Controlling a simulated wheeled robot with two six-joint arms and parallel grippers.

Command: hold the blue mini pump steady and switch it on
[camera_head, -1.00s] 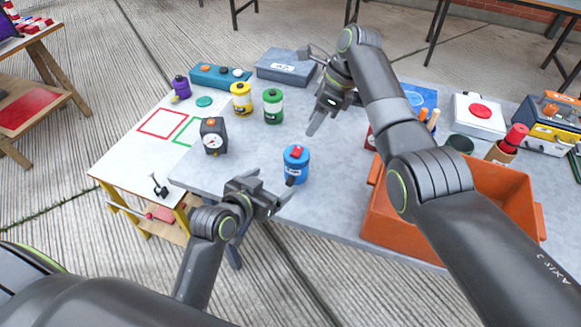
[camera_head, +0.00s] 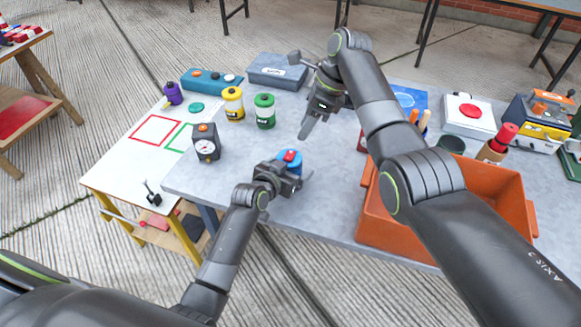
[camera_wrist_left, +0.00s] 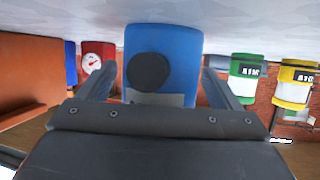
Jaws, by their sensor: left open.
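The blue mini pump (camera_head: 297,164) stands upright on the grey table, with a red part (camera_head: 289,155) on its top. My left gripper (camera_head: 292,176) is at the pump and hides its lower part in the head view. In the left wrist view the blue pump (camera_wrist_left: 183,60), with a round black disc on its side, sits between the two open fingers (camera_wrist_left: 160,88). A gap shows beside the pump at the right finger; contact at the left one is unclear. My right gripper (camera_head: 302,95) is open and empty above the table, behind the pump.
A dial gauge box (camera_head: 206,145) stands left of the pump. Green (camera_head: 265,112) and yellow (camera_head: 233,105) canisters stand behind it. An orange crate (camera_head: 385,225) is at the right, under my right arm. Bare table surrounds the pump's left side.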

